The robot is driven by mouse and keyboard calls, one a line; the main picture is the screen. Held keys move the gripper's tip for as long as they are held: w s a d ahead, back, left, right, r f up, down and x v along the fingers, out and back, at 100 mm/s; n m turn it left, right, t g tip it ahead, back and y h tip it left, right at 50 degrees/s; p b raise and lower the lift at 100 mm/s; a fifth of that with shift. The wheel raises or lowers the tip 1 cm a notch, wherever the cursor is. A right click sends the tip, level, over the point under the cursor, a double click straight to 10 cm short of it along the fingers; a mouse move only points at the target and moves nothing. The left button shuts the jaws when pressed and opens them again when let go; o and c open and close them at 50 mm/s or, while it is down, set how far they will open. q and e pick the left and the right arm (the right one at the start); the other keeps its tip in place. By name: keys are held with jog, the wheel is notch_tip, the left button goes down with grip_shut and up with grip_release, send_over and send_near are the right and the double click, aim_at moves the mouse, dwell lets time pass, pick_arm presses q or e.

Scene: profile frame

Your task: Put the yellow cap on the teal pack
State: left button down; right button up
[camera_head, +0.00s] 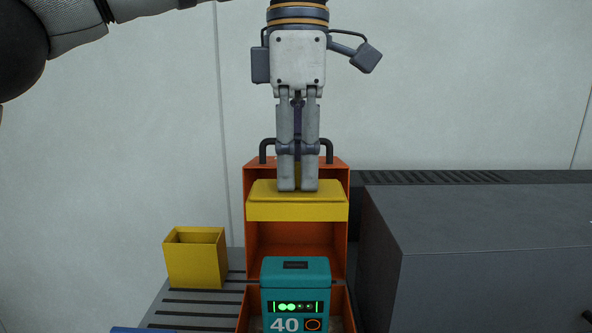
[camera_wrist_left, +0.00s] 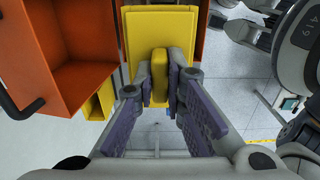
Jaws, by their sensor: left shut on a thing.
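The yellow cap (camera_head: 297,207) is a wide block, held roughly level in the head view. My left gripper (camera_head: 297,188) points down from above, its fingers shut on the cap's raised grip. In the left wrist view, the cap (camera_wrist_left: 150,38) and its grip (camera_wrist_left: 160,77) show between the fingertips of the left gripper (camera_wrist_left: 162,85). The teal pack (camera_head: 296,263), marked 40 with green lights, stands upright below the cap in the head view, with a clear gap between them. The pack is not visible in the wrist view. My right gripper is not in view.
An orange frame (camera_head: 265,238) with black handles stands behind the cap and around the pack's lower part. An open yellow box (camera_head: 196,264) sits on a slatted grey surface to the left. A large dark grey block (camera_head: 480,230) fills the right side.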

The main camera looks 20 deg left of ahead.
pick_arm(q)
jog(key=shift+s+r, duration=0.1)
jog(key=shift+s, duration=0.5)
send_over(296, 265)
jog(key=shift+f, duration=3.45)
jog(key=shift+f, duration=1.45)
jog(key=c, duration=1.6)
grip_release()
jog(key=shift+r, duration=0.1)
notch_tip(296, 265, up, 12)
jog(key=shift+f, duration=0.1)
